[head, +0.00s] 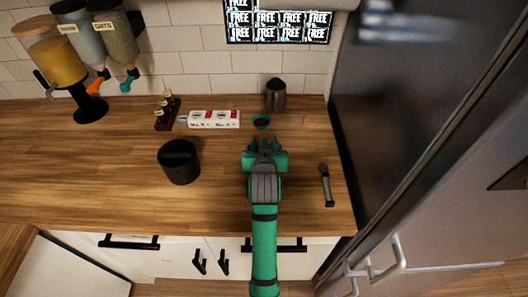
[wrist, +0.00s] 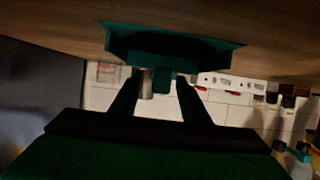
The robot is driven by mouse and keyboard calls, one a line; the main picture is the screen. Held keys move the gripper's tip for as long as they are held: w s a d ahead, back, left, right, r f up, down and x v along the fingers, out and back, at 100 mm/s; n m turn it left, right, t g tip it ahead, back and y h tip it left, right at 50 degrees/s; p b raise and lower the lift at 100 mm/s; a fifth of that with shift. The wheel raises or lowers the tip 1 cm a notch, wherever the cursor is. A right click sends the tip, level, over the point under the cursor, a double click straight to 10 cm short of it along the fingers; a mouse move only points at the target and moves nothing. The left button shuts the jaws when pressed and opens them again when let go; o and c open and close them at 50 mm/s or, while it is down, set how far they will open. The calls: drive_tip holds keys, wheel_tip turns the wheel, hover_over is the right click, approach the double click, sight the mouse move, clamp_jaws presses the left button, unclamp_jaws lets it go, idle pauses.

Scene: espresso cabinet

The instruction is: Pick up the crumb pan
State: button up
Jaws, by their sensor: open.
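The crumb pan (head: 261,122) appears to be the small teal piece with a dark hollow, resting on the wooden counter just beyond my gripper (head: 263,143). In the wrist view, which looks upside down, the teal pan (wrist: 122,45) fills the upper middle. A short teal tab, apparently its handle, shows between the two dark fingers of my gripper (wrist: 160,79). My gripper is open, and the fingers stand on either side of the tab. I cannot tell whether either finger touches it.
A dark pitcher (head: 275,96) stands behind the pan. A white box (head: 213,119) and a small bottle rack (head: 167,112) are to its left. A black canister (head: 180,162) is front left, a dark-handled tool (head: 326,186) right. A fridge (head: 420,130) borders the counter's right side.

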clamp_jaws()
drive_tip(key=shift+a, duration=0.1)
drive_tip(key=shift+w+r, duration=0.15)
